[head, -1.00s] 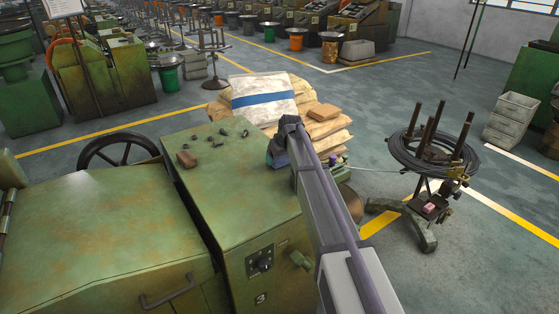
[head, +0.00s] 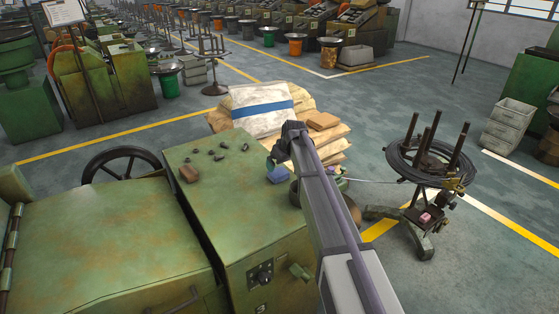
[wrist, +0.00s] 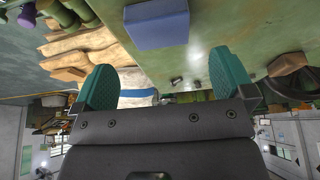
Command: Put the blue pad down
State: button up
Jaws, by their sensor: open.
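The blue pad (head: 277,174) lies on the green machine top (head: 225,200), close to its right edge. In the wrist view the pad (wrist: 156,25) rests on the green surface, apart from both fingers. My gripper (wrist: 165,80) is open, with its two teal fingers spread and nothing between them. In the head view my gripper sits just beyond the pad, partly hidden by my own arm.
A brown block (head: 189,173) and several small dark parts (head: 222,151) lie on the machine top. Behind it are stacked sacks (head: 262,122) with another brown block (head: 322,121). A wire coil stand (head: 430,165) is at right. The front of the machine top is clear.

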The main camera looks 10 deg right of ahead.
jog(key=a+p+v, duration=0.1)
jog(key=p+v, duration=0.3)
jog(key=v, duration=0.2)
jog(key=s+f+m+g+h, duration=0.1)
jog(key=s+m+g, duration=0.3)
jog(key=s, duration=3.3)
jog(key=shift+s+a+f+m+h+b, duration=0.2)
jog(key=shift+s+a+m+h+b, duration=0.1)
jog(key=shift+a+h, duration=0.1)
jog(key=shift+f+b, duration=2.9)
jog(key=shift+c, duration=0.6)
